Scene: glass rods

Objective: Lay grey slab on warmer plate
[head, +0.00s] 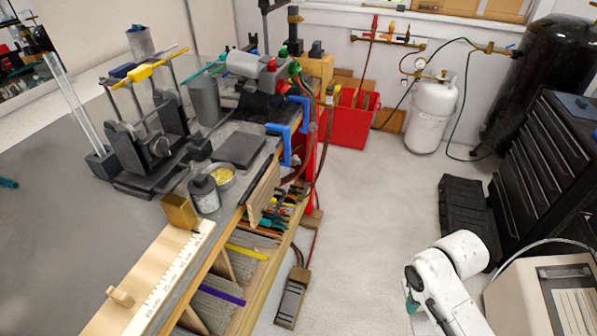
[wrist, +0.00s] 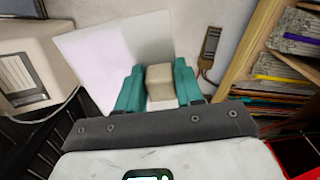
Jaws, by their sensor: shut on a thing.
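My gripper (wrist: 158,70) has teal fingers shut on a small beige block (wrist: 160,83) in the wrist view. A large pale sheet-like piece (wrist: 98,58) shows just beyond the block. I cannot tell whether the two are joined. In the head view my arm is at the lower right, well away from the bench, and what it holds is hidden there. A flat dark grey slab-like piece (head: 240,150) lies on the bench near its right edge. I cannot tell whether it is the grey slab or the warmer plate.
The workbench (head: 45,235) carries a dark rod stand (head: 140,150), a small jar (head: 204,194), a yellow-filled dish (head: 222,176) and a wooden ruler board (head: 150,280). A cream box-shaped unit (head: 570,300) and black drawers (head: 540,150) stand at right. The floor between is mostly clear.

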